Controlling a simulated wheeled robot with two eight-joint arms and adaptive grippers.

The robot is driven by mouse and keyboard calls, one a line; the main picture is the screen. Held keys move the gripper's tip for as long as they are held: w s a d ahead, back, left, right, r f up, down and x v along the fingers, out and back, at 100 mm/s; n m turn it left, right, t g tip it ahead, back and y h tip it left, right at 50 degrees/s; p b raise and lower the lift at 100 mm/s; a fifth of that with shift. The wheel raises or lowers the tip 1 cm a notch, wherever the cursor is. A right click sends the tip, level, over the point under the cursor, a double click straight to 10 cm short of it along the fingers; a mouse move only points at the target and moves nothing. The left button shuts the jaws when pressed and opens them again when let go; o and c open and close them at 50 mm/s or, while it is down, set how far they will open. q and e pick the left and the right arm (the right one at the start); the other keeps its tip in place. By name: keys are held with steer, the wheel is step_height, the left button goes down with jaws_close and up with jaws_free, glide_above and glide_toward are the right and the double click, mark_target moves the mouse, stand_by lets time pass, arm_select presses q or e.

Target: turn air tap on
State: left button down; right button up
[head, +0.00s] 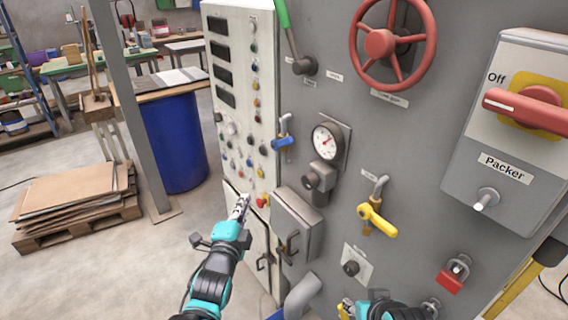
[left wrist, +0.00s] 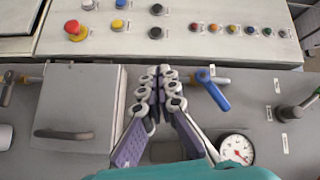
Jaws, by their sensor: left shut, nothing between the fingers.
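A small tap with a blue lever (head: 283,141) sits on the grey panel left of the pressure gauge (head: 326,141). A second tap with a yellow lever (head: 377,217) sits lower right. Their labels are too small to read, so I cannot tell which is the air tap. My left gripper (head: 241,205) is shut and empty, below and left of the blue lever. In the left wrist view its fingertips (left wrist: 161,72) point at the button panel, with the blue lever (left wrist: 213,90) to their right, apart. My right gripper (head: 362,306) shows only partly at the bottom edge; its fingers are unclear.
A button panel (head: 240,90) with a red stop button stands at the left. A grey box (head: 298,225) juts out beside my left gripper. A red handwheel (head: 380,43), a green lever (head: 282,12) and the Packer switch box (head: 500,150) also stick out.

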arm_select(q)
steer(key=w+d+m+t+h+b, duration=0.1)
steer(key=d+m+t+h+b, duration=0.1)
steer(key=d+m+t, duration=0.3)
steer(key=m+h+p, duration=0.4)
steer(key=m+h, duration=0.2)
steer(key=m, duration=0.4)
glide_toward(282, 143)
steer(key=w+d+r, duration=0.2)
steer(key=w+d, duration=0.2)
steer(key=d, duration=0.1)
steer(key=shift+w+a+r, duration=0.25)
steer(key=shift+w+a, duration=0.05)
steer(key=shift+w, duration=0.05)
steer(key=shift+a+n+t+y+p, duration=0.15)
steer(key=shift+n+t+y+p, duration=0.15)
